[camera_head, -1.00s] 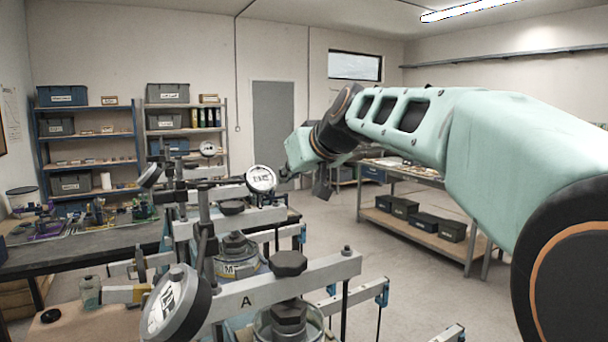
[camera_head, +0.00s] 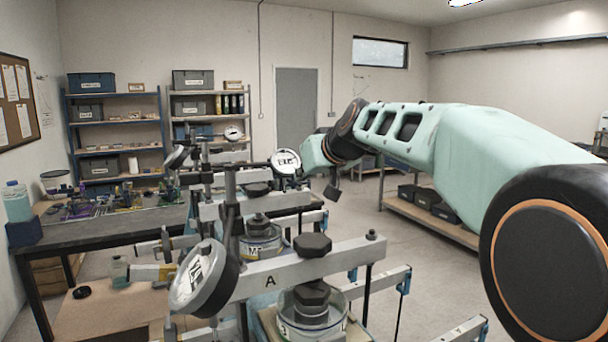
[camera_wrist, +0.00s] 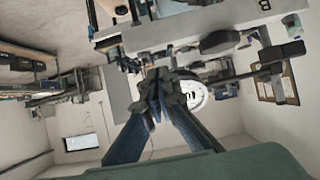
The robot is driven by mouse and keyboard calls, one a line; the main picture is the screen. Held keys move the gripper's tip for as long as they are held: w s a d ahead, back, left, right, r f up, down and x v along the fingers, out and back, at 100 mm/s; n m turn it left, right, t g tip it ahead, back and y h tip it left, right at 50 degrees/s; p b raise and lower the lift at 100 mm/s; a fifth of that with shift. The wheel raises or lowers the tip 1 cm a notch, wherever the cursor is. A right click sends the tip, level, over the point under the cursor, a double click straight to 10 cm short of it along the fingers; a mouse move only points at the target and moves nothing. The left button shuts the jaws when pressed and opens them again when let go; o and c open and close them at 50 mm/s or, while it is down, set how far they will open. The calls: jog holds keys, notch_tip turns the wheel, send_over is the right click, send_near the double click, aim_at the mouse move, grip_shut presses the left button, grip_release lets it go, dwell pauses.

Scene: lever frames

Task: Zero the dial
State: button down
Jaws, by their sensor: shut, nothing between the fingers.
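Several round white-faced dial gauges stand on the lever frames. The nearest dial (camera_head: 200,278) is tilted, at the left end of the beam marked A (camera_head: 300,272). Another dial (camera_head: 286,161) faces me farther back, and smaller ones (camera_head: 233,133) and (camera_head: 176,158) stand behind and left. The needle readings are too small to tell. My gripper (camera_head: 333,190) hangs in the air right of the facing dial, apart from it in the picture. In the wrist view my gripper (camera_wrist: 160,85) has its fingers together, and a white dial face (camera_wrist: 198,98) shows partly hidden behind them.
Black knobs (camera_head: 312,245) and upright posts crowd the lever frames. A dark workbench (camera_head: 85,232) with small parts is at the left. Shelves (camera_head: 112,122) stand at the back wall. Open floor (camera_head: 400,240) lies right of the frames.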

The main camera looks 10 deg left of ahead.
jog(key=shift+a+r, duration=0.2)
jog(key=shift+r, duration=0.05)
dwell(0.6)
jog(key=shift+s+a, duration=0.1)
jog(key=shift+a, duration=0.1)
jog(key=shift+s+a, duration=0.75)
jog(key=shift+a, duration=0.2)
jog(key=shift+s+a+r, duration=0.1)
jog(key=b, duration=0.2)
send_near(288, 173)
jog(key=shift+a+f, duration=0.55)
jog(key=shift+a, duration=0.2)
jog(key=shift+w, duration=0.35)
